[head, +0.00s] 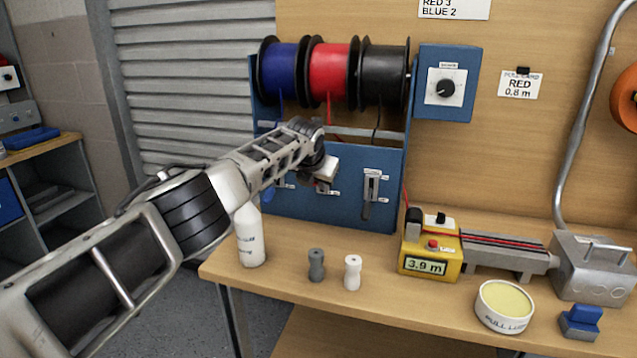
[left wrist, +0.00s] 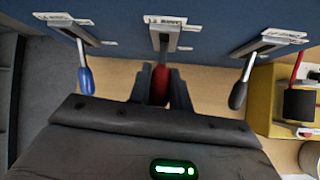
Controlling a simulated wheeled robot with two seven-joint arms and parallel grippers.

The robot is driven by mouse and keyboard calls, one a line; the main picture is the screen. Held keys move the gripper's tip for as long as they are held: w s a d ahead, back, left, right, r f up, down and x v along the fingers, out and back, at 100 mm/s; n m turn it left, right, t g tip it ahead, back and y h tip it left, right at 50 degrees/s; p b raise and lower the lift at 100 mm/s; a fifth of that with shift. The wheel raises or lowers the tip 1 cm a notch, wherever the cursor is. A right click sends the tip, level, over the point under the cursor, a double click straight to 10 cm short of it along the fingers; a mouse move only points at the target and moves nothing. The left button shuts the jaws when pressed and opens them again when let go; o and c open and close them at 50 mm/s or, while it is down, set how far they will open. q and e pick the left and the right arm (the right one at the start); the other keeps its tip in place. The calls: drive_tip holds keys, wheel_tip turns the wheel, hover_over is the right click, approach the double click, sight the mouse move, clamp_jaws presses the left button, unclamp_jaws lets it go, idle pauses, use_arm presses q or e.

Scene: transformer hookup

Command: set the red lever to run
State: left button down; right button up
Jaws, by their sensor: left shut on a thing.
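The red lever (left wrist: 160,84) is the middle one of three on the blue panel below the wire spools. In the left wrist view its red handle sits between the two dark fingers of my left gripper (left wrist: 158,90), which is shut on it. In the head view my left gripper (head: 325,180) is at the panel and hides most of the red lever. A small white label (left wrist: 165,20) is above its slot, too blurred to read. My right gripper is in neither view.
A blue lever (left wrist: 86,78) and a black lever (left wrist: 239,92) flank the red one closely. Blue, red (head: 330,72) and black spools hang above. A white bottle (head: 250,238), a yellow meter reading 3.9 m (head: 430,250) and a round tin (head: 503,305) stand on the bench.

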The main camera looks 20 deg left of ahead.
use_arm(q)
drive_tip(key=c, duration=1.3)
unclamp_jaws()
drive_tip(key=shift+v, duration=0.8)
drive_tip(key=v, duration=1.4)
drive_tip(key=shift+s, duration=0.15)
